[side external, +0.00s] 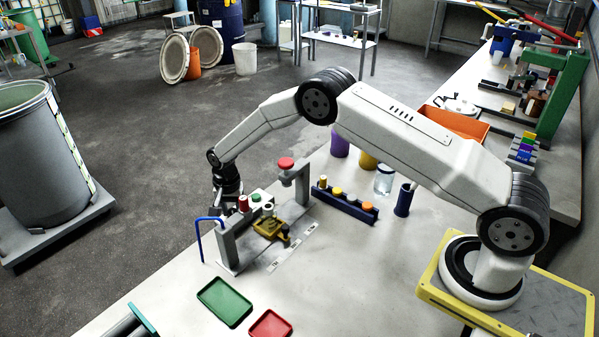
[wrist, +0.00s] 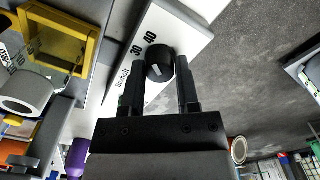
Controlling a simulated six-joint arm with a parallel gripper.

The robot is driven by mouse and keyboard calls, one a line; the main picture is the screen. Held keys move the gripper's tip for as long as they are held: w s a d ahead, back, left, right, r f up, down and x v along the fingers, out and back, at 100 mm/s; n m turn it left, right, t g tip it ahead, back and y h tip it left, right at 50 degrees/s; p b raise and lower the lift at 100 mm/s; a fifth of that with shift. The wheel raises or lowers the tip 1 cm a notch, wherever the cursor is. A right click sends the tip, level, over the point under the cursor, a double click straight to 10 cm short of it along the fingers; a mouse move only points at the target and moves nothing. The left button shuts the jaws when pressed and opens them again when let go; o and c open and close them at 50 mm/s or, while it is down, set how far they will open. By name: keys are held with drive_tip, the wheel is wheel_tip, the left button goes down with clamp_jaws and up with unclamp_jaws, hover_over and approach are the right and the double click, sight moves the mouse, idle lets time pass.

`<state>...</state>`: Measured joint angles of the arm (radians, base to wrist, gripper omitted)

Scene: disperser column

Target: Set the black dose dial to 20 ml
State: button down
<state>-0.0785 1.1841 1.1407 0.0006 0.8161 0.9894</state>
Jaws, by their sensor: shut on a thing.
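The black dose dial (wrist: 158,56) sits on a white face plate (wrist: 185,22) in the wrist view. The printed numbers 30 and 40 show beside it; a 20 mark cannot be made out. A pale pointer mark shows on the dial, but its exact setting is unclear. My gripper (wrist: 160,72) has one finger on each side of the dial and is shut on it. In the side external view my gripper (side external: 228,187) is at the far side of the disperser column (side external: 229,245), and the dial is hidden there.
A yellow part (side external: 270,228) sits within the column's frame, and a blue bent rod (side external: 198,238) stands at its left. A green tray (side external: 225,301) and a red tray (side external: 271,325) lie in front. A blue rack (side external: 345,204) with several coloured caps stands right.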

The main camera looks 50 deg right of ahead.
sight(232, 211)
drive_tip(key=shift+n, duration=0.5)
drive_tip(key=shift+c, duration=1.7)
unclamp_jaws()
drive_tip(key=shift+r, duration=0.1)
drive_tip(key=shift+r, duration=3.8)
